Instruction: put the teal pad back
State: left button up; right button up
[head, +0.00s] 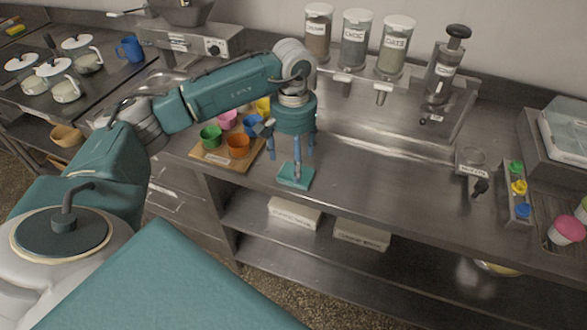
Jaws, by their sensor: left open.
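The teal pad (289,182) lies flat on the steel counter, close to its front edge and right of the wooden board with cups. My left gripper (289,162) points down over the pad, open, with nothing seen between its fingers. One finger overlaps the pad in the picture; I cannot tell whether it touches. The arm comes in from the left and passes above the cups. My right gripper is out of view.
Several coloured cups, among them an orange cup (238,146) and a green cup (210,136), stand on the wooden board (228,162). Jar dispensers (356,40) line the back. Right of the pad, the steel counter (385,182) is clear up to the scale (472,160).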

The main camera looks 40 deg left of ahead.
pick_arm(q)
notch_tip(320, 180, up, 8)
jog(key=b, duration=0.1)
jog(key=shift+r, duration=0.15)
dwell(0.5)
